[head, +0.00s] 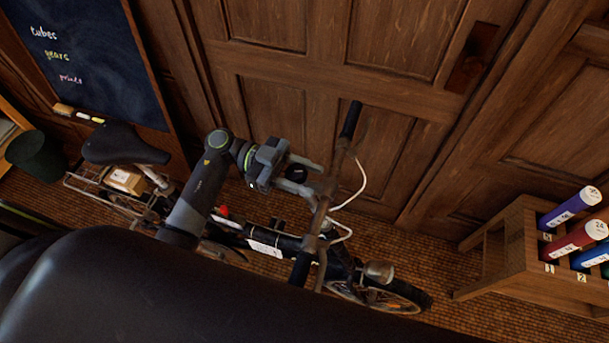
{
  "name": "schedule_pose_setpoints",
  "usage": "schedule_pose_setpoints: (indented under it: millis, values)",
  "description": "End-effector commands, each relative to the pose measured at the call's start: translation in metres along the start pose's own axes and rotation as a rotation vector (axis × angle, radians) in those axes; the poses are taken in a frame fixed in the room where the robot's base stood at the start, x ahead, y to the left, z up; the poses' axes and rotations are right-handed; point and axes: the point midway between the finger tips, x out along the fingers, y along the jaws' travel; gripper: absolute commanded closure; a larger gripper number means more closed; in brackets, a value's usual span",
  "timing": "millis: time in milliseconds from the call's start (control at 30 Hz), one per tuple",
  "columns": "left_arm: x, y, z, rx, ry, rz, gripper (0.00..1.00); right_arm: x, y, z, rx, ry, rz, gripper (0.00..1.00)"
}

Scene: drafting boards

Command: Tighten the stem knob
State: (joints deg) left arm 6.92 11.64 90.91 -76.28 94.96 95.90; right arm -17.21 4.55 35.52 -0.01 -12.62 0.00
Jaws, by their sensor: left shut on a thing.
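A bicycle stands along the wall, with its handlebar (349,124) and upright stem (322,212) near the middle of the head view. My left gripper (318,188) reaches in from the left, and its fingers meet the stem just below the handlebar. It is shut on what appears to be the stem knob. The knob itself is mostly hidden by the fingers, so I cannot tell how tight it is. My right gripper is not in view.
The bicycle's saddle (122,144) and a rear rack with a small box (126,181) are at left. White cables (352,192) loop beside the stem. A wooden rack (522,252) with coloured tubes stands at right. Wood panelling (390,40) closes off the back.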

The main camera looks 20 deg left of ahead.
Motion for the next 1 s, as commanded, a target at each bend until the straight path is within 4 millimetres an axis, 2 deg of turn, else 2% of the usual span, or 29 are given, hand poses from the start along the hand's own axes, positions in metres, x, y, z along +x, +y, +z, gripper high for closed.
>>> schedule_pose_setpoints:
  millis: [267, 667, 700, 833, 1000]
  values:
    - [-0.0001, 0.001, 0.0003, 0.024, 0.0, 0.068, 0.83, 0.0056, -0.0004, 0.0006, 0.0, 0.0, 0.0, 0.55]
    - [0.0, 0.0012, -0.0003, 0.027, 0.0, 0.074, 0.83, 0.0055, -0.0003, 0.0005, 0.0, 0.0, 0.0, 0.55]
    - [0.0, 0.0012, -0.0003, 0.027, 0.0, 0.074, 0.57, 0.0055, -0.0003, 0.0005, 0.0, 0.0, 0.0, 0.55]
    - [0.0, 0.0011, -0.0003, 0.026, 0.0, 0.074, 0.4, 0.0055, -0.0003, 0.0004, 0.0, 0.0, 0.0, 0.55]
    - [0.0, 0.0011, -0.0001, 0.025, 0.0, 0.073, 0.39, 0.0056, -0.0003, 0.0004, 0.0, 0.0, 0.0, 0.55]
